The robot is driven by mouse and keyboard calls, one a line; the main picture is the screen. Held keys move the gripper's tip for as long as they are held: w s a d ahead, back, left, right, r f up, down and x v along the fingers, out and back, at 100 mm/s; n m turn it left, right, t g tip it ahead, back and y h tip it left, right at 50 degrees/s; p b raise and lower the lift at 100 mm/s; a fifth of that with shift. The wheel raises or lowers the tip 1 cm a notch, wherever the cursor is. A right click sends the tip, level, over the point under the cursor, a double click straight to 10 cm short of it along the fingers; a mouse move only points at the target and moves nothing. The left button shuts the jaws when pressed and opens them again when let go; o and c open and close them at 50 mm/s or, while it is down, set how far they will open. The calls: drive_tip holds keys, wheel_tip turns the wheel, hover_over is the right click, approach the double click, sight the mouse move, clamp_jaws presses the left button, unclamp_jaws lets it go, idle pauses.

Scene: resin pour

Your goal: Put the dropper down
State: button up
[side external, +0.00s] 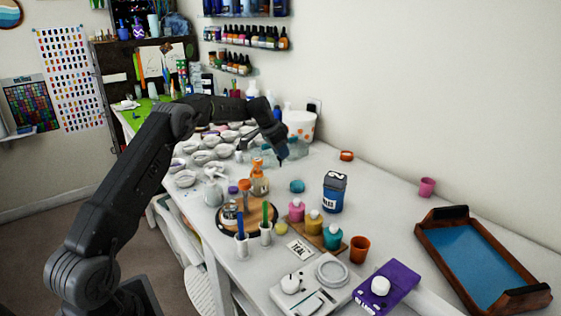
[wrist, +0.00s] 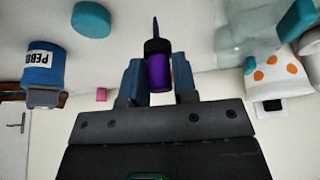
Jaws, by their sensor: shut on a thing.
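My gripper (side external: 282,150) hangs over the white table, left of the blue jar and behind the teal lid. In the wrist view my gripper (wrist: 158,78) is shut on the dropper (wrist: 158,70). In the side view the dropper is too small and dark to make out clearly against the gripper. I cannot tell how high its tip is above the table.
A teal lid (side external: 297,186) and a blue jar (side external: 333,192) stand nearby; the jar (wrist: 42,66) shows a "PEB" label. A white bucket with orange dots (side external: 300,126) and pale glass containers stand behind. Colored bottles stand on a wooden board (side external: 318,236) in front.

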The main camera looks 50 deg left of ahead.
sight(280, 160)
drive_tip(key=shift+f, duration=1.95)
drive_tip(key=shift+f, duration=0.15)
drive_tip(key=o, duration=0.9)
